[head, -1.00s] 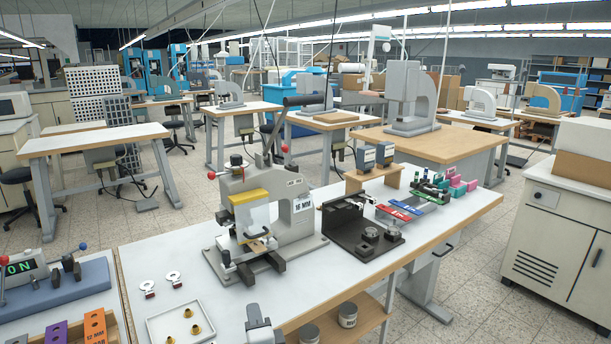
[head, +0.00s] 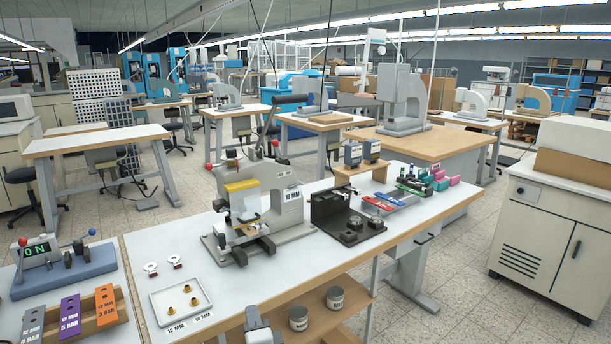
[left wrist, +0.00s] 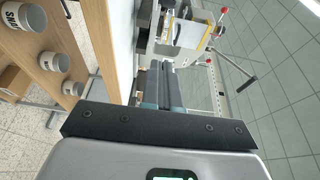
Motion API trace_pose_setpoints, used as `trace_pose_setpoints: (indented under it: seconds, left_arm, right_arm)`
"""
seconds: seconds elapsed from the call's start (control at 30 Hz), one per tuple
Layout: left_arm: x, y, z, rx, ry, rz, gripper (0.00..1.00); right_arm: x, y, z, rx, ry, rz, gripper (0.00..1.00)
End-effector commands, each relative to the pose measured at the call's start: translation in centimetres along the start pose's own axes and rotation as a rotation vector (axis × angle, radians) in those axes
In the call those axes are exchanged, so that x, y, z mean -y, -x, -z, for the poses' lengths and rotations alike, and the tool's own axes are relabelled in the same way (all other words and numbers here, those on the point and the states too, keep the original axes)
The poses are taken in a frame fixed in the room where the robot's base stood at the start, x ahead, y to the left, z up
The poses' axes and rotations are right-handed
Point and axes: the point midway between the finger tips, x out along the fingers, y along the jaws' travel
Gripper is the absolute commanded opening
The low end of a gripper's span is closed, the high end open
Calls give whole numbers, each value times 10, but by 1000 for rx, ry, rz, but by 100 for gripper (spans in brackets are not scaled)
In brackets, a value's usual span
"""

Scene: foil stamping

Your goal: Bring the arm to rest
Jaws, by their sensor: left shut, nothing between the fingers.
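My left gripper (head: 256,322) shows at the bottom edge of the head view, in front of the table's front edge. It is held apart from everything on the table. In the left wrist view its two dark fingers (left wrist: 166,86) lie together with nothing between them. Beyond the fingertips the wrist view shows the stamping press. The press (head: 291,208) stands on the white table (head: 150,243), with a yellow-topped part and red-tipped handles. Most of my left arm is outside the head view. My right gripper is in neither view.
A white tray (head: 156,309) with small brass pieces lies left of my gripper. Colored blocks (head: 70,318) sit in a wooden rack at bottom left. A black fixture (head: 338,222) stands right of the press. Jars (head: 299,318) stand on the shelf below.

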Motion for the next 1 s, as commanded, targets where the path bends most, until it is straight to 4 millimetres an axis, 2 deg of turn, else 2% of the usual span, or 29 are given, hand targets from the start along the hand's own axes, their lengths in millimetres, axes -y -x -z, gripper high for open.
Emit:
trace_pose_setpoints:
  seconds: [0.13,0.27,0.37,0.47,0.63,0.77,0.87,0.9,0.97,1.0]
  left_arm:
    - [0,-1,0,0,0,0,0]
    - [-8,-17,-36,66,-13,-32,0]
    - [-23,-21,-61,100,-35,-72,0]
    - [-44,-19,-84,110,-71,-132,0]
    - [-99,2,-114,64,-31,-310,0]
    - [-153,42,-127,24,148,-529,0]
    - [-198,98,-131,36,388,-778,0]
    - [-213,126,-130,63,501,-890,0]
    - [-231,169,-127,128,664,-1055,0]
    - [-239,197,-125,188,767,-1160,0]
  right_arm:
    - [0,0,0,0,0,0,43]
    - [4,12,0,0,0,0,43]
    - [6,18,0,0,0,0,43]
    - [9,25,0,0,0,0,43]
    - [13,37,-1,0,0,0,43]
    - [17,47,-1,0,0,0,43]
    - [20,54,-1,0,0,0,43]
    - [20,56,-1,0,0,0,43]
    - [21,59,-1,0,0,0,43]
    - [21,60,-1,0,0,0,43]
